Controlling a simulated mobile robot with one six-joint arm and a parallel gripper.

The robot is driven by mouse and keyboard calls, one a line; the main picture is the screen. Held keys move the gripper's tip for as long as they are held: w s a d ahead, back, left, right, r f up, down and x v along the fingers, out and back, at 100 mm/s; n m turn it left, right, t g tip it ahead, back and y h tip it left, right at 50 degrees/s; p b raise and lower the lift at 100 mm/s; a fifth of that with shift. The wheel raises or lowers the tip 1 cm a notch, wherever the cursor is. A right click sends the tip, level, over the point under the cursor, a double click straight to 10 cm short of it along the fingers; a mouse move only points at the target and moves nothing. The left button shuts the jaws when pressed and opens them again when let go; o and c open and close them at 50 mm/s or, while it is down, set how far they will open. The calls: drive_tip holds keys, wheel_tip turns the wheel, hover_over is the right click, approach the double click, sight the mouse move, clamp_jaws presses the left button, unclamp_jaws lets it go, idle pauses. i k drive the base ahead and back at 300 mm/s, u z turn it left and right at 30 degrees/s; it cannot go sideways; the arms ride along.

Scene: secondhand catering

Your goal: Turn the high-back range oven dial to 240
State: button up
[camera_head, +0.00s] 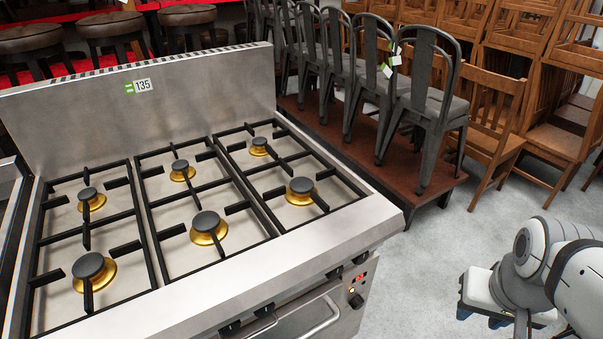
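The high-back range (350,232) fills the left and middle of the head view, with a tall steel back panel (200,95) and several gas burners under black grates. Its front faces the lower right and shows steeply from above. A black dial (356,300) sits at the right end of the front, below a small red lit display (358,277). Another dark knob shows near the top edge of the front. The dial's markings are too small to read. My white arm is at the lower right, apart from the range. My gripper is not clearly visible.
An oven door handle (318,322) sticks out low on the range front. Grey metal chairs (425,100) stand on a brown platform (400,165) behind, with wooden chairs (490,125) to the right. Grey floor (440,250) is clear between range and arm.

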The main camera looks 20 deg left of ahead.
sight(357, 302)
drive_tip(key=z, duration=0.75)
drive_tip(key=k, duration=2.2)
drive_tip(key=u, duration=1.5)
drive_tip(key=i, duration=1)
